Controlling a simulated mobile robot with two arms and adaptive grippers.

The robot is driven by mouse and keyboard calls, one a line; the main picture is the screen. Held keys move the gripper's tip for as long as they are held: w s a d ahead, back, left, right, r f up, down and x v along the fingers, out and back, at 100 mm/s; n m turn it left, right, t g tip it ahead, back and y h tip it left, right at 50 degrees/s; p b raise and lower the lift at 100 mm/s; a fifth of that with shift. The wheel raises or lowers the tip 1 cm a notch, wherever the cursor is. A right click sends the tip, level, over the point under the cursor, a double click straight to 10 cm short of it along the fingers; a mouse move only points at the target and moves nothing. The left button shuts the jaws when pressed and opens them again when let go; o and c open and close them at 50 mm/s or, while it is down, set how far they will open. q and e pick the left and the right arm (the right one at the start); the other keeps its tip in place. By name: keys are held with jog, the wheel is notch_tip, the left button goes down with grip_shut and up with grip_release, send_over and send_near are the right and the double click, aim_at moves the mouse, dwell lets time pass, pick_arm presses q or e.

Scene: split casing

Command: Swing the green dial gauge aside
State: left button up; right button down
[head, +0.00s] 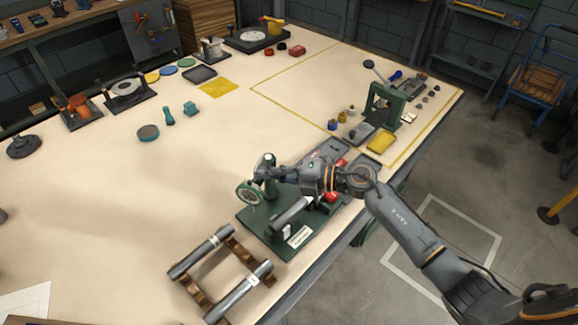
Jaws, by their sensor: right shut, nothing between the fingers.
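The green dial gauge (248,194) shows in the head view with its round pale face toward the lower left. It is carried by an upright post (270,186) on a dark green base plate (256,226). A grey metal cylinder (291,215) lies over the plate, to the right of the gauge. My right gripper (282,172) is shut and empty, pointing left at the upper part of the post. I cannot tell whether its fingers touch the post or the gauge. My left gripper is out of view.
A brown wooden rack (238,254) with two grey bars stands in front of the gauge stand. A green press (384,100) and a yellow tray (381,142) stand to the right. The table's left middle (100,205) is clear.

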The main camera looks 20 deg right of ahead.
jog(key=p+x, duration=0.1)
jog(key=x, duration=0.1)
jog(key=shift+a+r, duration=0.1)
jog(key=shift+a, duration=0.3)
dwell(0.4)
